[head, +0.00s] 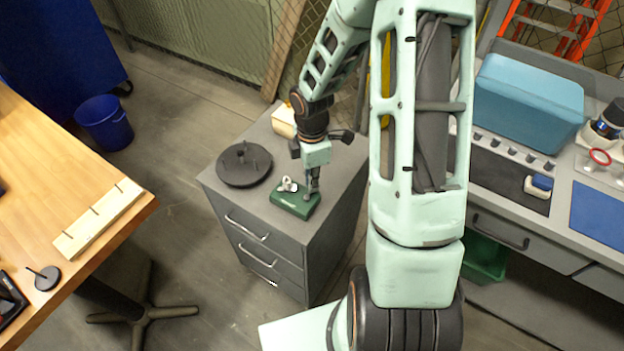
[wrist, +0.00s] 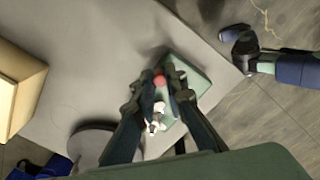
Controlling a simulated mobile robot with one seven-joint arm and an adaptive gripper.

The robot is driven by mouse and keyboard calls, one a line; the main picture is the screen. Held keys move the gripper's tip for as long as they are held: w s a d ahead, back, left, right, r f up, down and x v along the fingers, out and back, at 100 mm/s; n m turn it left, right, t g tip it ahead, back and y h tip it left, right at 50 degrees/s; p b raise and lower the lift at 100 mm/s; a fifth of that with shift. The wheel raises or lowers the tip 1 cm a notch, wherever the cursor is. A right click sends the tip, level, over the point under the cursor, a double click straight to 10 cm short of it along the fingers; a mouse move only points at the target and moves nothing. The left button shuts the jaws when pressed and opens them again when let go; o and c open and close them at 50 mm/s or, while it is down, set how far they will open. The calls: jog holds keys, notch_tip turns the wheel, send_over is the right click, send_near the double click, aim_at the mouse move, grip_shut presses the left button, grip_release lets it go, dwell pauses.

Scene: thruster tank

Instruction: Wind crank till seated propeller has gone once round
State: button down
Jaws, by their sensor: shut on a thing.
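The green thruster tank base (head: 291,204) sits on top of the grey drawer cabinet, and it also shows in the wrist view (wrist: 200,82). A small white propeller (head: 288,185) is seated on its left part; in the wrist view the propeller (wrist: 157,122) lies just below the fingertips. My gripper (head: 312,187) reaches down over the right end of the green base. In the wrist view, my gripper (wrist: 161,84) is shut on the crank's red knob (wrist: 159,81). The rest of the crank is hidden by the fingers.
A dark round stand with pegs (head: 243,165) is left of the base on the cabinet top (head: 228,196). A cream box (head: 284,121) stands behind. A wooden table (head: 50,150) is at left, a grey workbench (head: 560,225) at right.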

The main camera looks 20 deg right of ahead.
jog(key=c, duration=2)
grip_release()
jog(key=shift+o, duration=0.2)
notch_tip(320, 180, up, 12)
